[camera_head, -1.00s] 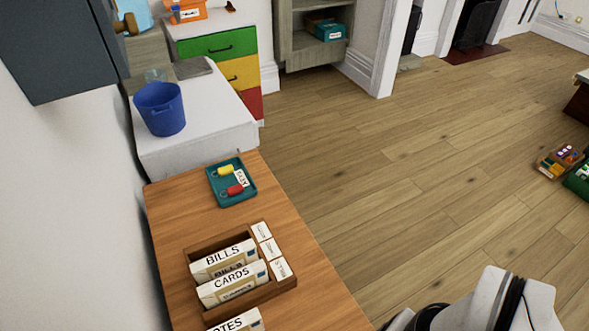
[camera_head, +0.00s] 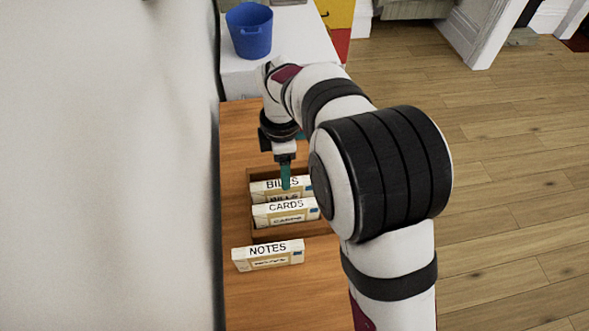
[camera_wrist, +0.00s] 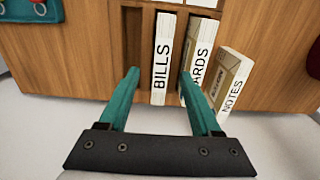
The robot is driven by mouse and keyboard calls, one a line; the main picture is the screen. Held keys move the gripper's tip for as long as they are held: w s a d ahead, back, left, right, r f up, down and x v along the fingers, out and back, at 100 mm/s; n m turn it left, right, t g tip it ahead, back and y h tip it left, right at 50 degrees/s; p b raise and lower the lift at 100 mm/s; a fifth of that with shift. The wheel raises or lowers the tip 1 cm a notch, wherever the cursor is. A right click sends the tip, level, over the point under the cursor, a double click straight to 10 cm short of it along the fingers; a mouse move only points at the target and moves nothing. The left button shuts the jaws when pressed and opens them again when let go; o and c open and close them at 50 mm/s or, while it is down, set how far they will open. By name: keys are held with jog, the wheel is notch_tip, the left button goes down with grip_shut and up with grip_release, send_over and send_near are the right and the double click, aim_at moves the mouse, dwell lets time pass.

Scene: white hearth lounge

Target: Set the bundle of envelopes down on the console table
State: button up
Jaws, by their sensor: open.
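The bundle of envelopes labelled BILLS (camera_head: 262,190) stands upright in the wooden sorter (camera_head: 325,228) on the console table (camera_head: 250,135). The CARDS bundle (camera_head: 285,214) stands in the same sorter. The NOTES bundle (camera_head: 268,254) stands on the tabletop, outside the sorter. My gripper (camera_head: 287,182) is open and empty at the BILLS bundle. In the wrist view, BILLS (camera_wrist: 161,68) shows between my gripper's teal fingertips (camera_wrist: 159,76), and the right finger overlaps CARDS (camera_wrist: 202,40). I cannot tell whether the fingers touch either bundle. My arm hides part of the table and sorter.
A blue bucket (camera_head: 249,32) stands on the white cabinet (camera_head: 290,62) beyond the table. A teal tray (camera_wrist: 32,10) shows at the wrist view's top left. A plain white wall (camera_head: 110,170) runs along the table's left side. Wooden floor (camera_head: 510,190) is open at right.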

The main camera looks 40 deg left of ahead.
aim_at(283, 194)
jog(key=f, duration=0.8)
jog(key=shift+s+a, duration=0.1)
jog(key=shift+s, duration=0.15)
grip_shut()
